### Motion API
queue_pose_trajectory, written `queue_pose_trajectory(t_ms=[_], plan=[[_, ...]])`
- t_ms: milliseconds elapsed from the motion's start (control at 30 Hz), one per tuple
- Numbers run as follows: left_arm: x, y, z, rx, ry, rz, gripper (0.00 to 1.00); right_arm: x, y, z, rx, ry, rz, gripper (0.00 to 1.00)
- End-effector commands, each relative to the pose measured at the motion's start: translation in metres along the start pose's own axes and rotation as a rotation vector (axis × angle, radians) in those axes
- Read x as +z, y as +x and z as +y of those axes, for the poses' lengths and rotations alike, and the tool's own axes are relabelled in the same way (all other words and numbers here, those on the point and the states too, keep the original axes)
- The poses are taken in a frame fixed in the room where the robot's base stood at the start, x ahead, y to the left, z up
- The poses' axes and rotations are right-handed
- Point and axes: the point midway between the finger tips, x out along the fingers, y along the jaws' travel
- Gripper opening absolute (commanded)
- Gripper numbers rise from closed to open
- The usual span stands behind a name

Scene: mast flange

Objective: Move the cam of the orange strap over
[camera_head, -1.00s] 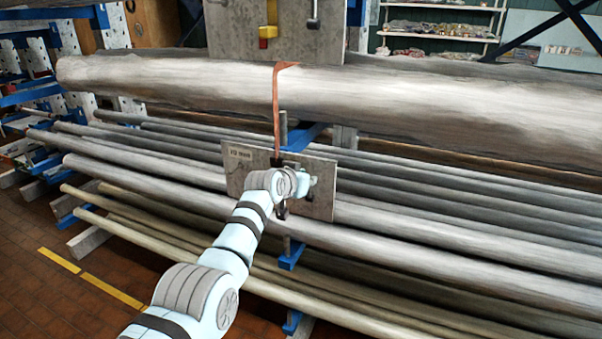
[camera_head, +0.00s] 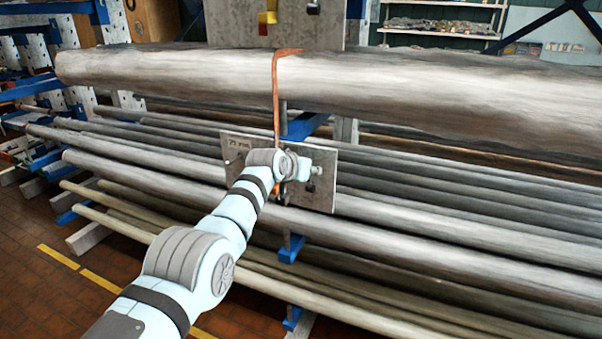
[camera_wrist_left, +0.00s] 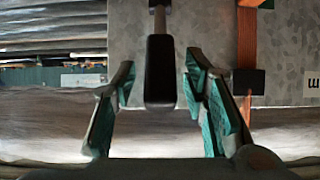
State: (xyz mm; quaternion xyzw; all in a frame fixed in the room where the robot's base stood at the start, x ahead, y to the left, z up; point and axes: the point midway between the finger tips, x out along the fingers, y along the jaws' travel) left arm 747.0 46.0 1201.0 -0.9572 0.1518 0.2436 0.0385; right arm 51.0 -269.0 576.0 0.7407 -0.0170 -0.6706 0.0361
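The orange strap (camera_head: 276,90) runs over the big log and down to a grey metal plate (camera_head: 322,190). In the left wrist view the strap (camera_wrist_left: 247,40) passes under a black block (camera_wrist_left: 248,82) at the plate's edge. A black handle (camera_wrist_left: 160,72) on a grey rod lies left of the strap there. My left gripper (camera_wrist_left: 160,78) has its green-lined fingers apart, one on each side of this handle, with gaps visible. Which black part is the cam, I cannot tell. In the head view my left wrist hides the plate's middle. My right gripper is out of view.
The big log (camera_head: 430,85) crosses above the plate, with thinner poles (camera_head: 420,230) on a blue rack below. An upper grey plate (camera_head: 330,28) carries a red and yellow piece (camera_head: 267,18) and a black knob (camera_head: 313,7). Brown floor (camera_head: 50,290) is clear at lower left.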

Motion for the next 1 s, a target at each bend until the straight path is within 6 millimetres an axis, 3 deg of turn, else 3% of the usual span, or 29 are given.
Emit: queue_pose_trajectory(t_ms=[267,367,800,1000], plan=[[0.001,-0.015,0.000,0.000,-0.001,0.003,0.40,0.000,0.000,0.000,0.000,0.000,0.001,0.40],[0.002,-0.032,0.000,0.000,-0.002,0.001,0.40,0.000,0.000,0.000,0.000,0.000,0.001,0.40],[0.053,-0.123,0.000,0.000,-0.002,-0.003,0.40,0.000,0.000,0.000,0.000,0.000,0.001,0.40],[0.059,-0.136,0.000,0.000,-0.001,-0.003,0.40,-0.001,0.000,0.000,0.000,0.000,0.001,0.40]])
